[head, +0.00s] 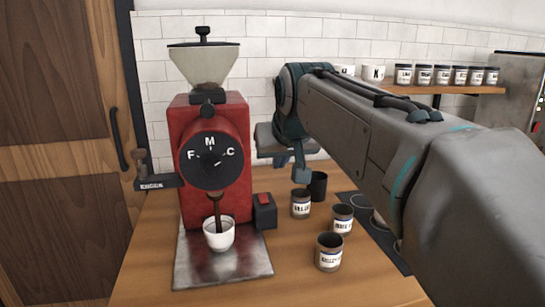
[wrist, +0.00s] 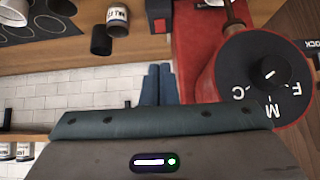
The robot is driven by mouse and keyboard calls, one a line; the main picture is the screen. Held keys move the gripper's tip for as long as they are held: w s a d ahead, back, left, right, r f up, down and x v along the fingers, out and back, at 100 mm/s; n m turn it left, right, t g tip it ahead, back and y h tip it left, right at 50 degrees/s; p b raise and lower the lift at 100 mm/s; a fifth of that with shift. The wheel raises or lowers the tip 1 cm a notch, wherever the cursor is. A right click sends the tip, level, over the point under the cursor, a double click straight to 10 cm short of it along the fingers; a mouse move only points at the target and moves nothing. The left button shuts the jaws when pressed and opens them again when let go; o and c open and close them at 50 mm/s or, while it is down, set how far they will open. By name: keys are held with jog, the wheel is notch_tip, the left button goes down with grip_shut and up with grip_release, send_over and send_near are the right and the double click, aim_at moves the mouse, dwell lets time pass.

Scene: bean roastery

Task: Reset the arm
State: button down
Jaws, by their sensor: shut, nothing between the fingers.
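My gripper (head: 301,176) hangs at the end of my arm, which reaches in from the right in the head view. It points down above the wooden counter, to the right of the red grinder (head: 238,112). In the wrist view, the two blue fingers of my gripper (wrist: 158,84) lie side by side, shut with nothing between them. The grinder's dark dial, marked F, M and C, shows close on the right there. The arm hides part of the counter's right side.
A white cup (head: 219,234) stands under the grinder's spout on a metal tray (head: 200,272). Labelled jars (head: 301,204) (head: 342,219) (head: 329,252) and a dark cup (head: 318,186) stand below and near my gripper. A wall shelf (head: 450,89) holds jars and mugs.

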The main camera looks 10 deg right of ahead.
jog(key=shift+s+r, duration=0.15)
jog(key=shift+s, duration=0.05)
jog(key=s+d+f+g+p, duration=0.3)
jog(key=s+f+p, duration=0.8)
jog(key=s, duration=0.8)
notch_tip(320, 180, down, 4)
jog(key=shift+d+r+m+g, duration=0.15)
jog(key=shift+m+g, duration=0.25)
jog(key=shift+g, duration=0.8)
jog(key=shift+s+d, duration=0.1)
jog(key=shift+s, duration=0.05)
dwell(2.9)
